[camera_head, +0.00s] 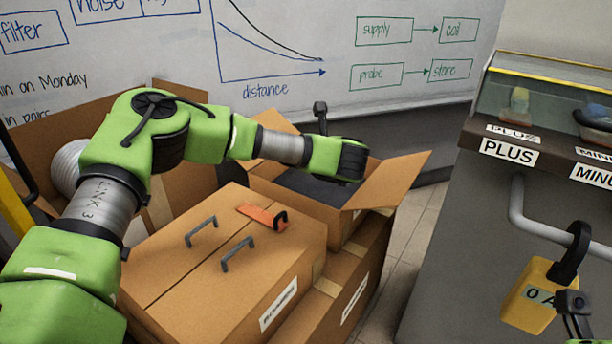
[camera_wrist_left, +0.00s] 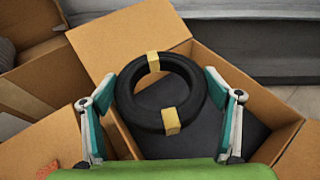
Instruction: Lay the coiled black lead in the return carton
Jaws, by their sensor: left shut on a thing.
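The coiled black lead (camera_wrist_left: 194,72) is a thick ring with two yellow bands in the left wrist view. My left gripper (camera_wrist_left: 160,88) is shut on it, with one finger at each side of the ring. The ring is over the open carton (camera_wrist_left: 270,105) with a dark bottom; I cannot tell how high it is held. In the head view this open carton (camera_head: 385,183) stands under my left wrist, and my wrist hides the fingers and the lead.
A closed carton (camera_head: 190,270) with two grey handles and an orange strip (camera_head: 262,218) stands in front. Another open carton (camera_head: 45,150) is at the left.

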